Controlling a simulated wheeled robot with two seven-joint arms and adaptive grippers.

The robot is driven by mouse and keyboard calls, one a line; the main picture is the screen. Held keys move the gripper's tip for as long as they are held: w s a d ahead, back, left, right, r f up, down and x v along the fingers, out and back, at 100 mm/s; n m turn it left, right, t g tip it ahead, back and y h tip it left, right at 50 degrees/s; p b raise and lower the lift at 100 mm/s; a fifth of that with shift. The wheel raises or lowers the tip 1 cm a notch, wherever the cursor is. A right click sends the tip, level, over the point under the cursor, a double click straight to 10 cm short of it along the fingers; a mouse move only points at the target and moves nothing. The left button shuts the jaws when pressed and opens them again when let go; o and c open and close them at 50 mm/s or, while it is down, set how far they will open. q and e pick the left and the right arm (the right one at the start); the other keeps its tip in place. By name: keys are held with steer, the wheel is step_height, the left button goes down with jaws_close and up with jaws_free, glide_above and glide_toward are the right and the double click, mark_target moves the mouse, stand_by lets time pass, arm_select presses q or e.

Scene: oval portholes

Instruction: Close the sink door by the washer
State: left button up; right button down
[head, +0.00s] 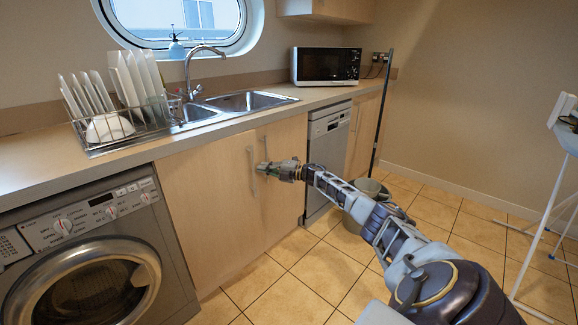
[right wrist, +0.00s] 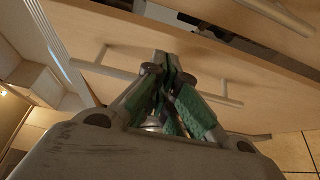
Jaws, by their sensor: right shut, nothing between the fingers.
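The sink door by the washer (head: 206,200) is a pale wood panel with a vertical bar handle (head: 251,172) near its right edge. It stands nearly flush with the cabinet front; I cannot tell from the head view how far ajar it is. The other sink door (head: 288,165) is beside it, with its own handle (head: 265,146). My right gripper (head: 262,168) is in front of the doors close to the handles, shut and empty. In the right wrist view its green-padded fingers (right wrist: 170,65) meet near pale wood; contact is unclear. My left gripper is out of view.
The washer (head: 85,255) stands left of the door and the dishwasher (head: 326,160) right of it. A grey bin (head: 356,216) stands on the floor beneath my right arm. A dark gap (right wrist: 190,19) shows between wooden panels. The tiled floor (head: 285,290) before the doors is clear.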

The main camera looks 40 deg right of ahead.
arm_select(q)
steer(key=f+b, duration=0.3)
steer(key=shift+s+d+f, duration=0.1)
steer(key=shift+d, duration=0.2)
arm_select(e)
steer(key=s+d, duration=0.3)
steer(key=d, duration=0.6)
steer(key=shift+s+d, duration=0.2)
steer(key=shift+s, duration=0.15)
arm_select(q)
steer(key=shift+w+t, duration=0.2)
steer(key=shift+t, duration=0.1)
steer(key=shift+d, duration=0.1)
